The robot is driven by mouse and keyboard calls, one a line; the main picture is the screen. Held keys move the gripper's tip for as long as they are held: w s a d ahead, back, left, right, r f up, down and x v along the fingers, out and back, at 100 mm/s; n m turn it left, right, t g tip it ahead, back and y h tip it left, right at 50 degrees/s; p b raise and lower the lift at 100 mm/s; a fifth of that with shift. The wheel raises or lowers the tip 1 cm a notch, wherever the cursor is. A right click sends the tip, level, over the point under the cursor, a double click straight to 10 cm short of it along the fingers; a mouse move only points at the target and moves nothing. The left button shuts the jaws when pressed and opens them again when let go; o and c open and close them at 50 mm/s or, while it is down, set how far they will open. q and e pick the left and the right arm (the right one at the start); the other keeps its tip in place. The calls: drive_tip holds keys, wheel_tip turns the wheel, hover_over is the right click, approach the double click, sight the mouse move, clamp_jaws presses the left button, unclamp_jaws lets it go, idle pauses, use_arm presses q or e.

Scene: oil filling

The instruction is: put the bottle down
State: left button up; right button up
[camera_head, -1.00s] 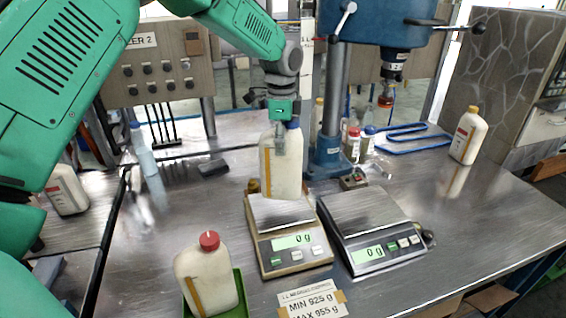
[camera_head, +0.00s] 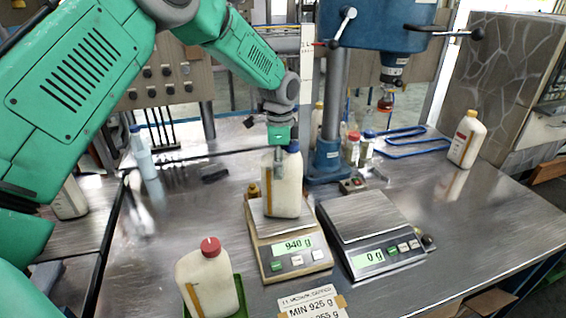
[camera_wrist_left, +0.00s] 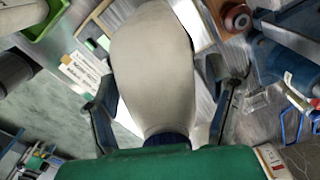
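A cream bottle with a blue cap (camera_head: 286,192) stands upright on the plate of the left scale (camera_head: 257,236), whose display reads 940 g. My left gripper (camera_head: 280,172) reaches down from above with its fingers on either side of the bottle's upper part, and it looks shut on it. In the left wrist view the bottle (camera_wrist_left: 155,70) fills the middle between the two fingers. The contact of the fingertips is hard to see there. My right gripper is not in view.
The right scale (camera_head: 370,218) is empty and reads 0 g. A red-capped bottle (camera_head: 208,279) stands in a green tray (camera_head: 240,298) at the front. A blue press (camera_head: 328,160) stands close behind the scales. A yellow-capped bottle (camera_head: 467,140) stands at the right.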

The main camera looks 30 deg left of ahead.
use_arm(q)
wheel_tip(320, 180, up, 11)
drive_tip(key=shift+d+b, duration=0.15)
drive_tip(key=shift+b, duration=0.3)
drive_tip(key=shift+a+r, duration=0.25)
drive_tip(key=shift+r, duration=0.3)
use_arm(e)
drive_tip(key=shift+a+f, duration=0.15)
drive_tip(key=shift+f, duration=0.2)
use_arm(q)
drive_tip(key=shift+d+r, duration=0.1)
drive_tip(key=shift+d, duration=0.25)
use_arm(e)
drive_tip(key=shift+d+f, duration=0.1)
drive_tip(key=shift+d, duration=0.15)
